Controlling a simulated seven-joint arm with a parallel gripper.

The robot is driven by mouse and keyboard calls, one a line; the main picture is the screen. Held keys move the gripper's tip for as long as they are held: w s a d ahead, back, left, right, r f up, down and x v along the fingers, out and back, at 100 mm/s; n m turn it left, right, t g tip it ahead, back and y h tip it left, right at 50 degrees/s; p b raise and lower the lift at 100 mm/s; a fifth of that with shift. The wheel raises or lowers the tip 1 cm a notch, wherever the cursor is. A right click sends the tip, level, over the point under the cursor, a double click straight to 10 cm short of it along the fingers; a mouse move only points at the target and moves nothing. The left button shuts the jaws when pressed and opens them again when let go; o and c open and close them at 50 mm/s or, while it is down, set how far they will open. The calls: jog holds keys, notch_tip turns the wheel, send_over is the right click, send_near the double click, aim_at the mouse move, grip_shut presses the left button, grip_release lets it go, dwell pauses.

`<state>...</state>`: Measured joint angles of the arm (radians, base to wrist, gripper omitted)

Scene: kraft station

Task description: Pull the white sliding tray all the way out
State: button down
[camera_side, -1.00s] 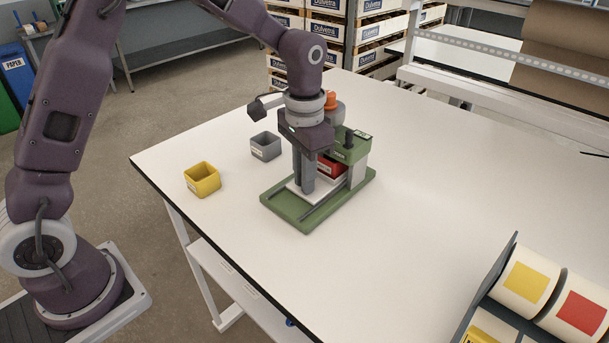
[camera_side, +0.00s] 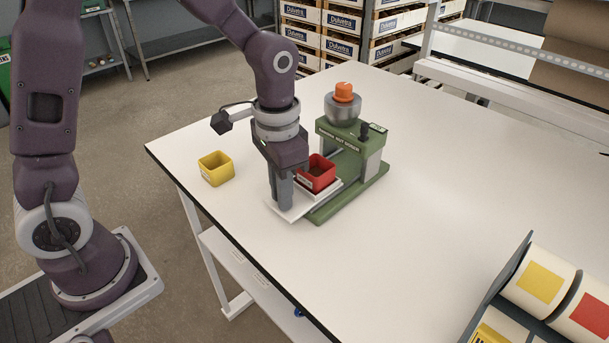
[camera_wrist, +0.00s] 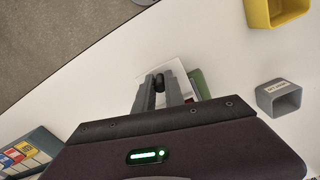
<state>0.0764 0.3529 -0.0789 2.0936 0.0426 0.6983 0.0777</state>
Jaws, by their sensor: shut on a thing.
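The white sliding tray (camera_side: 293,211) sticks out to the left of the green machine (camera_side: 344,192) in the side view, over its base and past it. A red bin (camera_side: 317,175) with dark contents sits on the tray, close behind my fingers. My gripper (camera_side: 282,206) points down at the tray's outer end. In the wrist view my fingers (camera_wrist: 161,82) are closed around a small dark knob (camera_wrist: 159,84), with part of the white tray showing behind it. How far the tray's rear end reaches inside the machine is hidden.
A yellow bin (camera_side: 216,169) stands on the white table (camera_side: 430,220) left of my arm. A grey bin (camera_wrist: 279,97) shows in the wrist view; my arm hides it in the side view. A rack of rolls (camera_side: 540,290) stands at the front right. Bare table lies between.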

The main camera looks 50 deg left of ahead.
jog(key=shift+s, duration=0.6)
jog(key=c, duration=1.4)
grip_release()
notch_tip(320, 180, up, 7)
jog(key=s+a+r+n+t, duration=0.1)
jog(key=s+a+r+t, duration=0.1)
jog(key=s, duration=0.5)
jog(key=s+a+r+n+t, duration=0.2)
jog(key=s+r+t, duration=0.1)
jog(key=s, duration=0.4)
jog(key=shift+s+a+r+t, duration=0.2)
jog(key=shift+s+r+t, duration=0.15)
jog(key=shift+r, duration=0.55)
